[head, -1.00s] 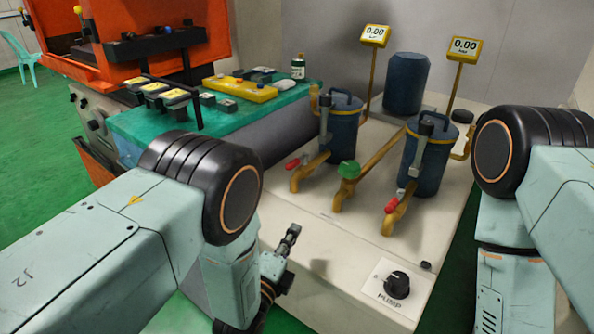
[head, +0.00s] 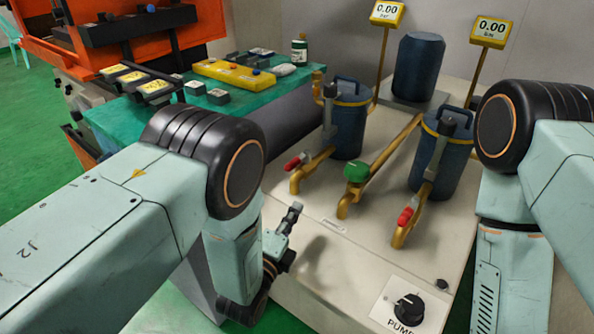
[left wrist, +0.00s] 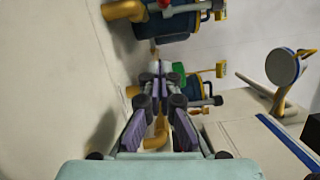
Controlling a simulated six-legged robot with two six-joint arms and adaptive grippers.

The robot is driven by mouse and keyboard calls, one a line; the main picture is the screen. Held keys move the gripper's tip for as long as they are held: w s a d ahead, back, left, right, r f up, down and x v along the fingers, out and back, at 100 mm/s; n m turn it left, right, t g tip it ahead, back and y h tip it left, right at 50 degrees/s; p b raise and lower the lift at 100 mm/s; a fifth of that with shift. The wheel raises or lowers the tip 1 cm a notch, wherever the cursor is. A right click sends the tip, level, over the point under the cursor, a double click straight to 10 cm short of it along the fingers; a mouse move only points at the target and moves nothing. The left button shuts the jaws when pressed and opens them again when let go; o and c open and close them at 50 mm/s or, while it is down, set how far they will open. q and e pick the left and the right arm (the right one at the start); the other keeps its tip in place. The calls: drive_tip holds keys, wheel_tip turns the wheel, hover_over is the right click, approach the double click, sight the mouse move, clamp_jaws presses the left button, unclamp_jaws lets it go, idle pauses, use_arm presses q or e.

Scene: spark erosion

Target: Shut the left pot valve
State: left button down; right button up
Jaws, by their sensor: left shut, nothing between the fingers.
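The left pot (head: 348,128) is a dark blue canister with a handled lid. A brass pipe (head: 312,165) runs from its base, and its valve has a red lever (head: 293,162) pointing left of the pipe. My left gripper (head: 295,212) is shut and empty, in front of and below this lever, apart from it. In the left wrist view, the purple-padded fingers (left wrist: 162,82) come together with pipework behind them. That view also shows two blue pots, but I cannot tell which is the left one. My right arm shows at the right; its gripper is out of view.
The right pot (head: 447,130) has its own red lever (head: 405,216). A green knob (head: 357,171) sits on the brass pipe between the pots. A black pump dial (head: 409,309) is at the bench front. Two yellow gauges (head: 388,13) read 0.00. A teal table (head: 130,120) lies left.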

sight(298, 163)
use_arm(q)
drive_tip(key=shift+s+a+r, duration=0.3)
drive_tip(key=shift+s+r, duration=0.15)
drive_tip(key=shift+s, duration=0.05)
drive_tip(key=shift+w+d+f, duration=0.25)
drive_tip(key=shift+w, duration=0.15)
drive_tip(key=b+x, duration=0.2)
drive_tip(key=x, duration=0.7)
drive_tip(key=shift+w+d, duration=0.2)
drive_tip(key=shift+w, duration=0.15)
drive_tip(key=shift+w+a+b, duration=0.15)
drive_tip(key=shift+a+b, duration=0.15)
drive_tip(key=shift+b, duration=0.75)
drive_tip(key=shift+a+r+b, duration=0.15)
drive_tip(key=shift+a+b, duration=0.15)
drive_tip(key=shift+b, duration=0.4)
drive_tip(key=shift+w+a+b, duration=0.2)
drive_tip(key=shift+w+b, duration=0.25)
drive_tip(key=shift+b, duration=0.5)
drive_tip(key=shift+w+a+r, duration=0.15)
drive_tip(key=shift+w+a, duration=0.1)
drive_tip(key=shift+a, duration=0.2)
drive_tip(key=shift+w+a+r, duration=0.2)
drive_tip(key=shift+a, duration=0.25)
use_arm(e)
wheel_tip(298, 163, down, 7)
drive_tip(key=shift+s, duration=0.2)
